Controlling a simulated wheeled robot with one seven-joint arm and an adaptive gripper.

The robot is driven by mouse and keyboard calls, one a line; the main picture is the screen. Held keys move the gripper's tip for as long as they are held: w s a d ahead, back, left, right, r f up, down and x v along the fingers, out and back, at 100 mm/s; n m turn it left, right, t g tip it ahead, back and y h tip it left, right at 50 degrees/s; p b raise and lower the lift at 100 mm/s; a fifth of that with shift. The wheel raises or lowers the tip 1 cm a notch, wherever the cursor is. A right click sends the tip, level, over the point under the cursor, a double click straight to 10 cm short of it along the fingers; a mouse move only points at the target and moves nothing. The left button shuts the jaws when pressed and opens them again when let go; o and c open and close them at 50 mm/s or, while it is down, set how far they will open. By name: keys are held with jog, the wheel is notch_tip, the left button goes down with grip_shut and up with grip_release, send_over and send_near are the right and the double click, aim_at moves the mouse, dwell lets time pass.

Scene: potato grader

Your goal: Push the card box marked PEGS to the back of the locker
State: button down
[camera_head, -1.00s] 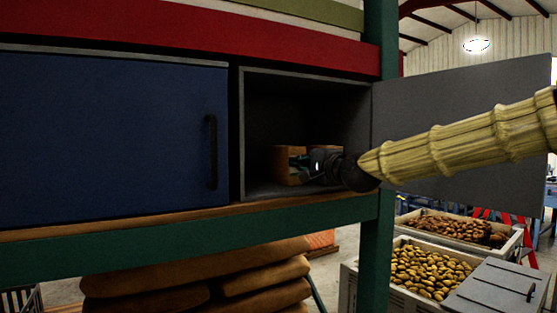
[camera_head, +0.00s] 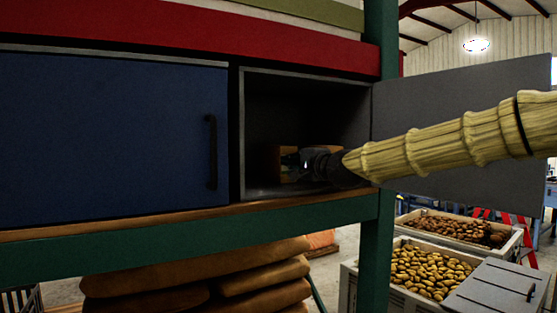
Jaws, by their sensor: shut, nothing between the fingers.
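The brown card box (camera_head: 270,163) stands inside the open locker (camera_head: 255,192), mostly hidden behind my gripper; no marking on it can be read. My gripper (camera_head: 287,162) reaches in through the locker's opening from the right, at the front of the box. Its fingers are shut with nothing between them. It looks close against the box, but I cannot tell for sure whether it touches. The gap from the box to the locker's back wall is too dark to judge.
The locker's grey door (camera_head: 450,105) stands open to the right, behind my sleeved arm. A shut blue locker door (camera_head: 110,135) is on the left. A green post (camera_head: 377,235) stands at the right of the opening. Crates of potatoes (camera_head: 430,272) and stacked sacks (camera_head: 190,280) are below.

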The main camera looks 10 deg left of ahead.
jog(key=shift+x, duration=4.15)
jog(key=shift+s+d+f+b, duration=0.15)
jog(key=shift+s+d+b, duration=0.2)
jog(key=shift+s+b, duration=0.15)
jog(key=shift+b+v, duration=2.5)
jog(key=shift+v, duration=2.9)
jog(key=b+v, duration=0.3)
jog(key=v, duration=0.9)
jog(key=shift+b, duration=0.4)
jog(key=shift+d, duration=0.15)
